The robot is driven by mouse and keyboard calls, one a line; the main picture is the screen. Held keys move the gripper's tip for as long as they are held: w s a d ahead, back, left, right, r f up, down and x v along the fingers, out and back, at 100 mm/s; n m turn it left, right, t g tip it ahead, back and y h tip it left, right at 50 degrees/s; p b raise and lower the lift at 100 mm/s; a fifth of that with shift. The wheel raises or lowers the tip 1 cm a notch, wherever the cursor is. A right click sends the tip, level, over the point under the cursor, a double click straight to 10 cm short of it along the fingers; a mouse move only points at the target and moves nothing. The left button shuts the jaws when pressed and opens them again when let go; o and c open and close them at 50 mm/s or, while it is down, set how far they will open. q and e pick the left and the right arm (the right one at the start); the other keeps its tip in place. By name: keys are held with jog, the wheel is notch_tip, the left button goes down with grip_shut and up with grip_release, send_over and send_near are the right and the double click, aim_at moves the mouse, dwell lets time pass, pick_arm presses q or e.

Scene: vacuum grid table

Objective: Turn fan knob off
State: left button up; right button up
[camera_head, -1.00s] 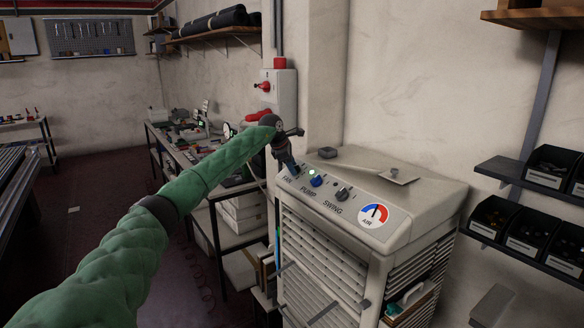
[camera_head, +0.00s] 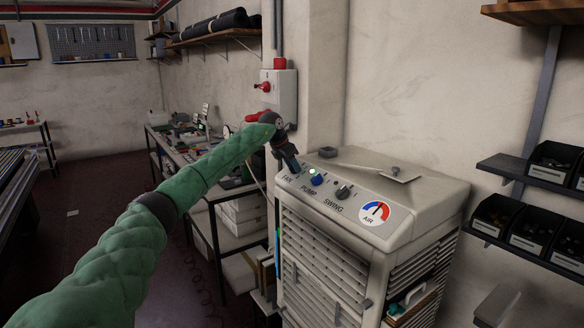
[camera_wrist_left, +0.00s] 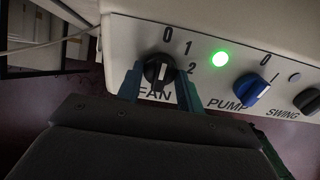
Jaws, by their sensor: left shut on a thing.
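The fan knob (camera_wrist_left: 158,72) is black and sits above the FAN label on the cooler's panel (camera_wrist_left: 130,30), with the marks 0, 1 and 2 around its top and right. My left gripper (camera_head: 294,167) reaches down onto the panel's left end and hides the knob in the head view. In the left wrist view its two blue-grey fingers (camera_wrist_left: 158,80) stand on either side of the knob, shut on it. The knob's pale pointer line looks roughly upward, near 0; its exact setting is hard to tell. My right gripper is not in view.
A green light (camera_wrist_left: 220,59) glows beside the fan knob. The blue pump knob (camera_head: 317,180) and dark swing knob (camera_head: 343,192) are close to the right. A flat grey tool (camera_head: 398,174) lies on the cooler's top. A cluttered bench (camera_head: 190,150) stands behind my arm.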

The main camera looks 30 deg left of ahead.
pick_arm(q)
jog(key=shift+r+n, duration=0.1)
jog(key=shift+n, duration=0.2)
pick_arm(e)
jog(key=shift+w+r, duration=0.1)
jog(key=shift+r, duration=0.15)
pick_arm(q)
jog(key=o, duration=1)
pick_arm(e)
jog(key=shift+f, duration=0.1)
pick_arm(q)
jog(key=shift+a+r, duration=0.1)
jog(key=b+v, duration=0.3)
jog(key=v, duration=0.4)
jog(key=shift+r, duration=0.2)
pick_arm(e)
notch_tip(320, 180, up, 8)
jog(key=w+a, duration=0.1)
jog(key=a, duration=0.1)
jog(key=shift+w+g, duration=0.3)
